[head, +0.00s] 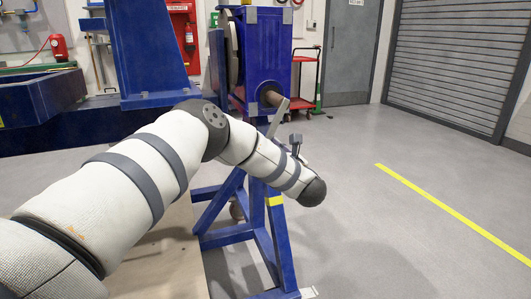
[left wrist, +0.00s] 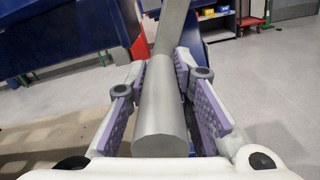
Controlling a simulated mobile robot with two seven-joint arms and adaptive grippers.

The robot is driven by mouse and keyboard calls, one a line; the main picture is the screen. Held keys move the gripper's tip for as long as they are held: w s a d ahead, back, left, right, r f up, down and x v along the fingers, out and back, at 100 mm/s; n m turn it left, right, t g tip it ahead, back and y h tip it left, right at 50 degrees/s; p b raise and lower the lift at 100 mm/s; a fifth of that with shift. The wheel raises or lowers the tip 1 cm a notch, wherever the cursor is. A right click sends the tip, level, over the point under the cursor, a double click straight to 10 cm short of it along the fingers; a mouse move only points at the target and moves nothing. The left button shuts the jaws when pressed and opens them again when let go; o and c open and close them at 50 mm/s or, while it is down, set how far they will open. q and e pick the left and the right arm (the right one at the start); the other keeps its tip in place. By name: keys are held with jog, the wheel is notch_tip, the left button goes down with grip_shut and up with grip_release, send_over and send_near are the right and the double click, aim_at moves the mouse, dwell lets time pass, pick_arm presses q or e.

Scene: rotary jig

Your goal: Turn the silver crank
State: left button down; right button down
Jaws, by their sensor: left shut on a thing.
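The silver crank shows in the head view as a flat arm (head: 278,118) on a short shaft (head: 271,98) at the front of the blue jig (head: 268,70). The crank arm slants down and left from its upper end. In the left wrist view, the round silver crank handle (left wrist: 161,118) lies between the two purple-padded fingers of my left gripper (left wrist: 162,85), which is shut on it. The crank arm rises beyond the handle to the top of that view. In the head view, my left arm and wrist hide the handle and most of the gripper. My right gripper is not in view.
The jig's blue stand (head: 233,236) has slanted braces below the crank. A red trolley (head: 304,80) stands behind it. A grey door (head: 351,50) and a roller shutter (head: 455,60) are at the back. The grey floor on the right is clear, with a yellow line (head: 450,208).

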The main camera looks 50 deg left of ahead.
pick_arm(q)
jog(key=shift+w+d+f+n+b, duration=0.35)
jog(key=shift+w+f+n+b, duration=0.1)
jog(key=shift+f, duration=0.2)
jog(key=c, duration=1.4)
grip_release()
jog(key=shift+w, duration=0.1)
jog(key=shift+o, duration=0.2)
jog(key=shift+d, duration=0.1)
